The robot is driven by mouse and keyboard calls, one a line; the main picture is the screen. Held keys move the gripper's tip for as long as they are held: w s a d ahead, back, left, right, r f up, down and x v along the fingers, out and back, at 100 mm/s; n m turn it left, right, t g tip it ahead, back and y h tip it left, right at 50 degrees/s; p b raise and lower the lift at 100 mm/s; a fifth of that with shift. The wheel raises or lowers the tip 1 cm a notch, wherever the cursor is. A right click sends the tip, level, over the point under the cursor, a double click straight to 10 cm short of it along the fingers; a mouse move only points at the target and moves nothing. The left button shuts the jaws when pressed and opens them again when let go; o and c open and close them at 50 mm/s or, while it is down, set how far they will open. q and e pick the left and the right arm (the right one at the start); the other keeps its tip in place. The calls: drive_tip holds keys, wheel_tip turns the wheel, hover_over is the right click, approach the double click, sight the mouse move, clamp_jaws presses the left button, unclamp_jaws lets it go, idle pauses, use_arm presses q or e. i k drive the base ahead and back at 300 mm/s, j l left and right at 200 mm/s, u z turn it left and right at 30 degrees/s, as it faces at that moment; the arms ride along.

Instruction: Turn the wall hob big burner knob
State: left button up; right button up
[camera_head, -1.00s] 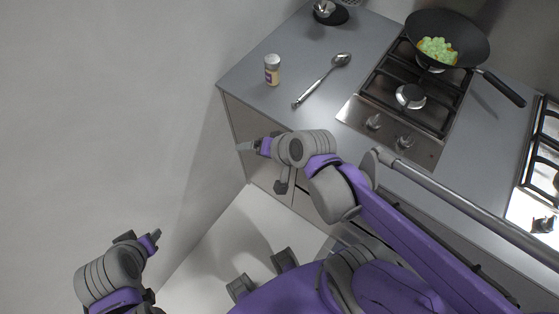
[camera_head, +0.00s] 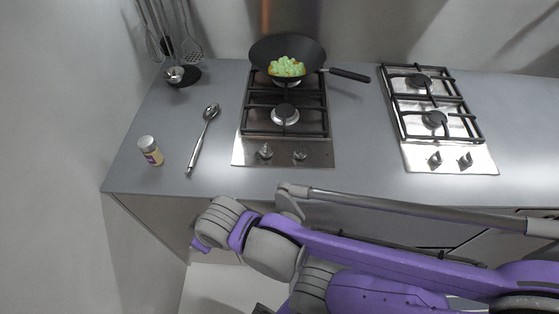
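The hob nearer the left wall (camera_head: 240,152) has two knobs on its front panel, a left knob (camera_head: 265,151) and a right knob (camera_head: 300,155). Its front burner (camera_head: 285,114) is bare, and its rear burner is mostly hidden under a dark pan (camera_head: 315,54) holding green and orange food. My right arm comes in from the right, below the counter's front edge. My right gripper (camera_head: 199,245) is at its left end, in front of the cabinet and well apart from the knobs. Its fingers are not clearly visible. My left gripper is out of view.
A second hob (camera_head: 408,160) with two knobs stands to the right. Utensils (camera_head: 175,74) stand at the back left. My arm's long link crosses in front of the counter.

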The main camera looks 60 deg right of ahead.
sight(299, 153)
drive_tip(key=z, duration=2.5)
